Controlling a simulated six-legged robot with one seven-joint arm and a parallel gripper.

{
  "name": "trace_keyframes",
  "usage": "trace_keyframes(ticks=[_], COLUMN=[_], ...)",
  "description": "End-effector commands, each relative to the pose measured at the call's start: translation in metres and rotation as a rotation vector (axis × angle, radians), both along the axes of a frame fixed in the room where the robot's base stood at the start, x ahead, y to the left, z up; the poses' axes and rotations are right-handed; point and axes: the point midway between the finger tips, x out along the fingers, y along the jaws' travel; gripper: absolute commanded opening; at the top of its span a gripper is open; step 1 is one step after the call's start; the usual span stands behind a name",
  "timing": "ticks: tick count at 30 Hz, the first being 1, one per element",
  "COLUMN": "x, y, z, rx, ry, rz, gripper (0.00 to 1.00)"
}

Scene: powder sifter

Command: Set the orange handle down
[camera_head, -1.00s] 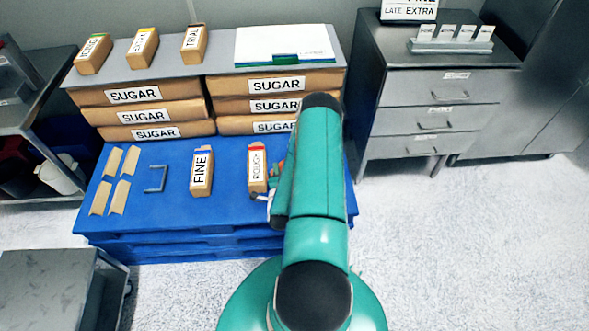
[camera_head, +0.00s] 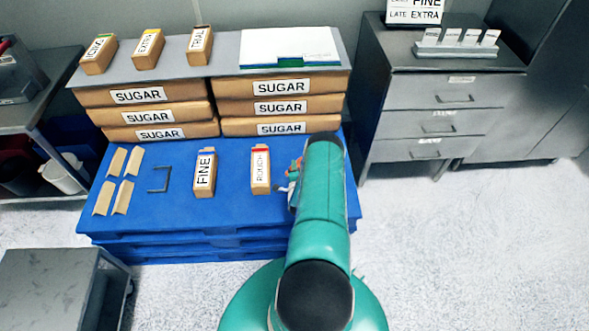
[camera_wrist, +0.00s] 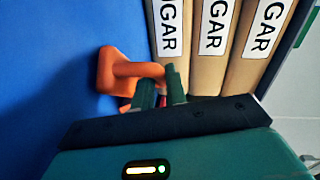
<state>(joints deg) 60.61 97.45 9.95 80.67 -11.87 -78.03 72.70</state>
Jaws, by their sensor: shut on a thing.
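The orange handle (camera_wrist: 112,72) shows in the wrist view as a bar with a wider end piece, over the blue pallet surface. My gripper (camera_wrist: 160,88) is shut on the orange handle's bar, with its dark green fingers either side of it. In the head view, my gripper (camera_head: 292,178) is partly hidden behind my arm, just right of the ROUGH box. Only a small orange patch shows there. I cannot tell whether the handle touches the blue pallet (camera_head: 230,215).
The ROUGH box (camera_head: 260,172) and FINE box (camera_head: 205,175) stand on the pallet. Several tan strips (camera_head: 117,160) and a dark U-shaped bracket (camera_head: 159,179) lie at left. SUGAR sacks (camera_head: 280,88) are stacked behind. A grey drawer cabinet (camera_head: 440,110) stands right.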

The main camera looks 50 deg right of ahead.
Motion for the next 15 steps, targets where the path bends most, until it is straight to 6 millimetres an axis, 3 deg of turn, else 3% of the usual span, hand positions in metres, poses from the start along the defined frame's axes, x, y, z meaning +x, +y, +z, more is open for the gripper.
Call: trace_keyframes(ticks=[13, 14, 15], x=[0.0002, 0.0001, 0.0001], y=[0.0001, 0.0001, 0.0000], z=[-0.0104, -0.0109, -0.0105], rx=[-0.002, -0.001, -0.001], ry=[-0.001, 0.000, 0.000], rz=[0.000, 0.000, 0.000], gripper=[0.00, 0.16, 0.24])
